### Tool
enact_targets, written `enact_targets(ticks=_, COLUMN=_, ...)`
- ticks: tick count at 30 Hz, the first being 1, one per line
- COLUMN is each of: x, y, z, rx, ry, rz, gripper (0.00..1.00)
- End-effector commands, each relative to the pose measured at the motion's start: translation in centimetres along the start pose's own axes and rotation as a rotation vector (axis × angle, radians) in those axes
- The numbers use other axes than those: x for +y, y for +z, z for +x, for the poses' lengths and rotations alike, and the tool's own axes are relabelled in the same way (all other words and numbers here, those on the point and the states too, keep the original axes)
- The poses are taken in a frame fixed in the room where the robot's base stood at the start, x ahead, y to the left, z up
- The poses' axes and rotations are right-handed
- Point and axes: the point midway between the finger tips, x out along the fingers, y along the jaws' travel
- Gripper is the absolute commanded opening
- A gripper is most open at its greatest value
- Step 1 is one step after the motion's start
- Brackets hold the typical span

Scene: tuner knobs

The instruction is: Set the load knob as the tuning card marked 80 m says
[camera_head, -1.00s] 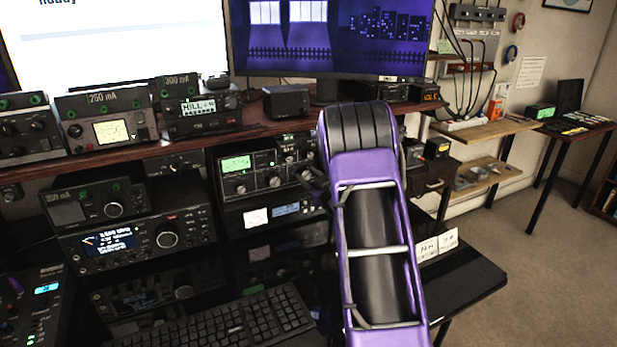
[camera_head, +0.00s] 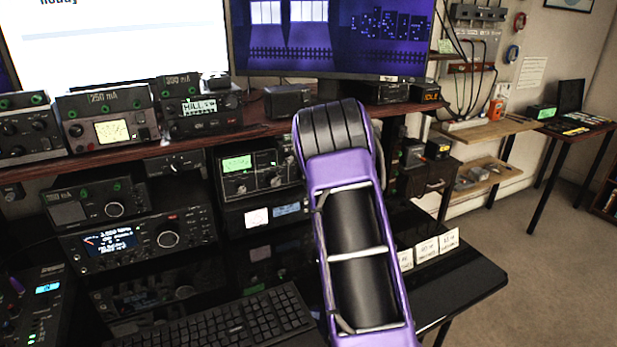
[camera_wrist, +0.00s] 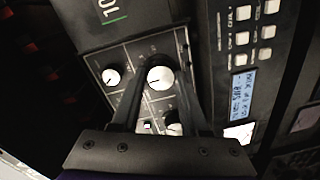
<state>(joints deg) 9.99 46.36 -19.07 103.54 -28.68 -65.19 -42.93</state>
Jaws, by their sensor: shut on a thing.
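In the wrist view, my gripper (camera_wrist: 159,72) has its two dark fingers on either side of a round, white-faced knob (camera_wrist: 160,78) on a grey panel and is shut on it. The panel's lettering is too small to read, so I cannot tell by label whether this is the load knob. A smaller knob (camera_wrist: 111,77) sits to its left, and another (camera_wrist: 174,129) shows partly below between the fingers. In the head view my purple arm hides the gripper and this knob. Three small white cards (camera_head: 427,249) stand right of my arm; their writing is unreadable.
A tuner-like unit with a green meter (camera_head: 237,164) is left of my arm, beside a radio with a large dial (camera_head: 167,239). A keyboard (camera_head: 220,325) lies in front. A monitor (camera_head: 330,35) stands above the shelf. The desk's right end (camera_head: 470,285) is clear.

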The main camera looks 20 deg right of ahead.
Motion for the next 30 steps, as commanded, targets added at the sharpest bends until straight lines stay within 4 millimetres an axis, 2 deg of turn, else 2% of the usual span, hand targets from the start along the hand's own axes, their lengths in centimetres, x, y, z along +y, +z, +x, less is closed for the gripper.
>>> enact_targets(ticks=6, x=-0.13, y=-0.1, z=0.02, rx=-0.008, ry=0.0, rz=-0.198, gripper=0.0)
enact_targets(ticks=15, x=-0.15, y=-0.08, z=0.01, rx=-0.018, ry=0.001, rz=-0.407, gripper=0.0)
enact_targets(ticks=30, x=-0.17, y=-0.07, z=0.01, rx=-0.022, ry=0.002, rz=-0.532, gripper=0.0)
